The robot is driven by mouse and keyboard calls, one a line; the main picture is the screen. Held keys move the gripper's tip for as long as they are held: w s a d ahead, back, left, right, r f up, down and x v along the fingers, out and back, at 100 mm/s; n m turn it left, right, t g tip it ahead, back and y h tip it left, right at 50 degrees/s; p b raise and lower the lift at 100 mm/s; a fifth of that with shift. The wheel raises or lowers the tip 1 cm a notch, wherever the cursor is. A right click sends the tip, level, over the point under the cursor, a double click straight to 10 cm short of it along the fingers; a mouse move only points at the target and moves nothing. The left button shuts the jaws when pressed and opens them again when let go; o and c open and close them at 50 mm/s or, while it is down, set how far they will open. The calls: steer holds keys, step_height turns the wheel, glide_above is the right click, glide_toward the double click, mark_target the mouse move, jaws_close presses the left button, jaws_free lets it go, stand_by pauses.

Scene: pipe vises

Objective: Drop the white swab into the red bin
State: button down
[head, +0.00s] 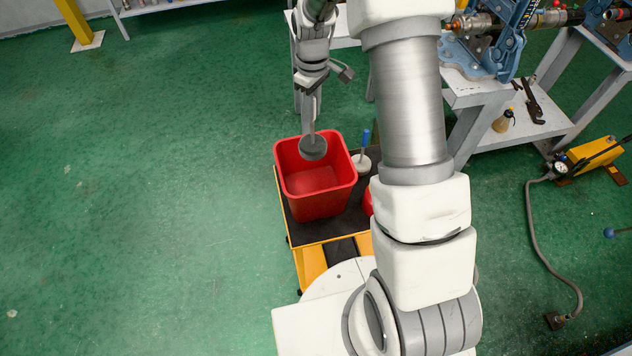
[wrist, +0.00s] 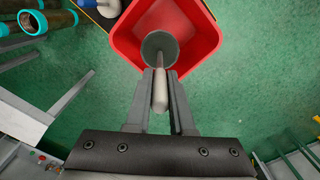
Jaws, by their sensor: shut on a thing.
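The white swab has a white handle (wrist: 160,92) and a round dark grey head (head: 312,149). My gripper (wrist: 160,76) is shut on its handle, with the head pointing down. The red bin (head: 317,205) stands open on a low cart. In the head view the swab's head shows over the far part of the bin's opening, and my gripper (head: 311,112) is above it. The wrist view shows the head in front of the bin's opening (wrist: 186,22). The exact height of the head over the rim is hard to tell. The bin's visible floor looks empty.
A blue-handled thing with a white base (head: 362,162) stands on the cart's dark top (head: 315,233), right of the bin. Part of a red thing (head: 367,201) shows behind my arm. A bench with blue vises (head: 492,50) is at the right. Green floor lies clear at left.

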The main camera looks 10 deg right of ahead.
steer(key=shift+f+b, duration=1)
steer(key=shift+f, duration=1.15)
steer(key=c, duration=0.7)
jaws_free()
step_height(320, 180, up, 16)
steer(key=shift+r+b, duration=0.1)
steer(key=shift+b, duration=0.65)
steer(key=shift+r, duration=0.65)
